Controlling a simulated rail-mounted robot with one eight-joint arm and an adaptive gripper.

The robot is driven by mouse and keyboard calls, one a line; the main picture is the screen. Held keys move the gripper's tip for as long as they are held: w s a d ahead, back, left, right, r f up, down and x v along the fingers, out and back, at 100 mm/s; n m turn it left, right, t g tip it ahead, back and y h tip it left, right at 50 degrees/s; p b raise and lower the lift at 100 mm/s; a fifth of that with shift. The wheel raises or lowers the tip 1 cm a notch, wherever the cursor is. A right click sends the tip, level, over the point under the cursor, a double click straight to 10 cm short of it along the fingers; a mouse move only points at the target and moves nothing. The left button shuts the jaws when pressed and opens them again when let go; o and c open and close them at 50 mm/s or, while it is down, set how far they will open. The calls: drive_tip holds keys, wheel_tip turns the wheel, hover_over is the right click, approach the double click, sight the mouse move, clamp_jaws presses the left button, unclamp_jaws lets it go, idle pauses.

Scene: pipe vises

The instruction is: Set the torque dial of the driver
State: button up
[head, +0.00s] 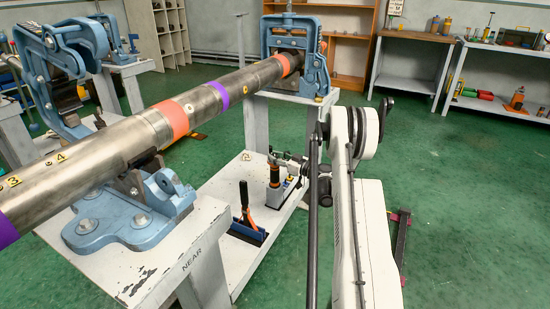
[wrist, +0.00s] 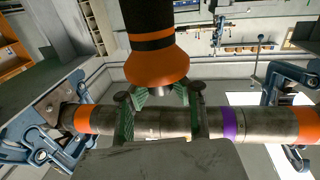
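In the wrist view the driver (wrist: 157,62) fills the top centre: a black body with orange bands flaring into an orange collar. My gripper (head: 287,160) is beside the driver's upper part in the head view. In the wrist view its two green-padded fingers (wrist: 163,93) stand apart at the collar's lower edge, one on each side of a dark tip. Whether they touch it is unclear. No dial markings can be read.
A long steel pipe (head: 125,143) with coloured bands lies above in blue vises (head: 135,210) and crosses the wrist view behind the fingers. A blue holder (head: 247,232) with a black-and-orange handle stands near the driver. The green floor at right is mostly clear.

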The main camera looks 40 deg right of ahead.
clamp_jaws()
drive_tip(key=shift+h, duration=0.3)
drive_tip(key=shift+a+m+h, duration=0.15)
drive_tip(key=shift+m+h, duration=0.85)
drive_tip(key=shift+h, duration=0.2)
drive_tip(key=m+h, duration=0.1)
drive_tip(key=h, duration=0.1)
drive_tip(key=m+h, duration=0.2)
drive_tip(key=h, duration=0.1)
drive_tip(key=shift+a+m+h, duration=0.1)
drive_tip(key=shift+m+h, duration=0.2)
drive_tip(key=m+g+h, duration=0.2)
drive_tip(key=m+h, duration=0.1)
drive_tip(key=h, duration=0.2)
drive_tip(key=shift+m+g+h, duration=1.4)
drive_tip(key=shift+m+h, duration=0.1)
drive_tip(key=shift+h, duration=0.1)
drive_tip(key=shift+g, duration=0.3)
